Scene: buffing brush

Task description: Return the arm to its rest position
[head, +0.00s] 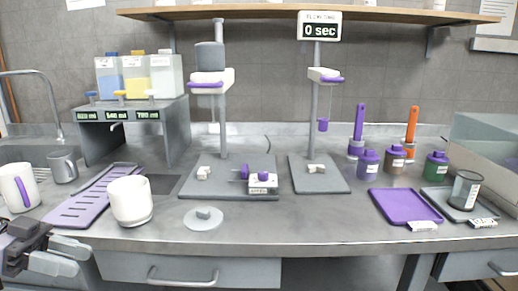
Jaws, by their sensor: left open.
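My left gripper (80,257) is at the lower left of the head view, in front of the counter's front edge. Its grey fingers point right and are apart, with nothing seen between them. It is below a white mug with a purple handle (22,188) and left of the drawer handle. Most of my left arm is cut off by the picture's edge. My right gripper is not in view. A purple-handled brush (359,124) and an orange-handled brush (411,126) stand upright at the back right of the counter.
Two stands (205,180) (330,178) occupy the middle. A purple tray (385,203) lies at right. The counter's front strip (290,232) is clear.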

